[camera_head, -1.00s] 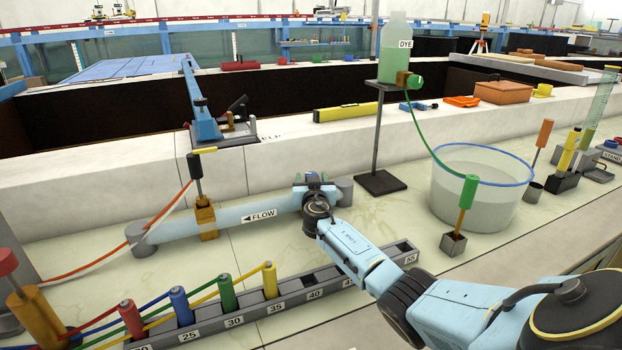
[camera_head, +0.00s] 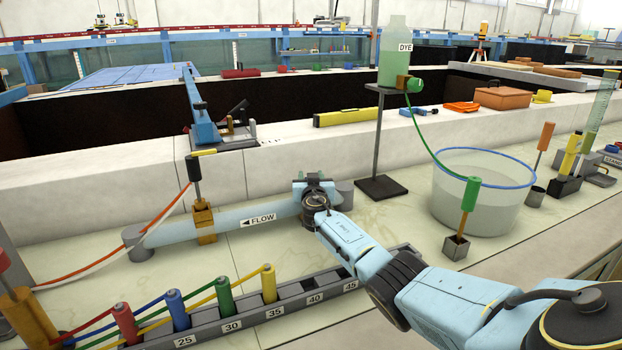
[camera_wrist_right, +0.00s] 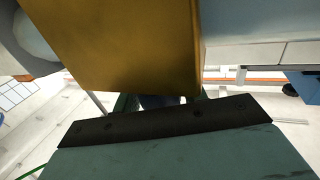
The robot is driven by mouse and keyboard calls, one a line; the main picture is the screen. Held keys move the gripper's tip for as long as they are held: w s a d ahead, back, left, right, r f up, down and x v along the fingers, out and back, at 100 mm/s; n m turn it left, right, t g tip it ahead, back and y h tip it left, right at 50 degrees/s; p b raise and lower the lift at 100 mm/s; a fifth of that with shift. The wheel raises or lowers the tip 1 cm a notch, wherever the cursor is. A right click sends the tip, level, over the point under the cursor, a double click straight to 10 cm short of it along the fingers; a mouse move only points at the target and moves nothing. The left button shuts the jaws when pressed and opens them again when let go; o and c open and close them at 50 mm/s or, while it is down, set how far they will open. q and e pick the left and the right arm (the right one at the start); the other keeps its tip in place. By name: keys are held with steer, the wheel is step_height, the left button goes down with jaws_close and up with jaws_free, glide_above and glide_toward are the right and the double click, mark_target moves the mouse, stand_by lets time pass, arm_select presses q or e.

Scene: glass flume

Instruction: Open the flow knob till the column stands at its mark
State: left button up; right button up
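The clear pale-blue pipe with the FLOW label (camera_head: 258,220) and a left-pointing arrow runs along the bench. My right arm reaches to its right end, and my right gripper (camera_head: 314,184) is there beside a grey end piece (camera_head: 345,191). The wrist hides the fingertips and any knob. In the right wrist view a large gold-coloured block (camera_wrist_right: 125,45) fills the upper middle, close to a dark strip on a teal part. Whether the fingers grip it is unclear. A tall graduated tube (camera_head: 603,98) with green at its bottom stands at far right; its mark is unreadable. My left gripper is out of view.
A numbered rack (camera_head: 205,325) with coloured plugs lies in front of the pipe. A DYE bottle (camera_head: 394,60) stands on a stand behind.

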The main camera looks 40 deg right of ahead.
steer(key=c, duration=0.6)
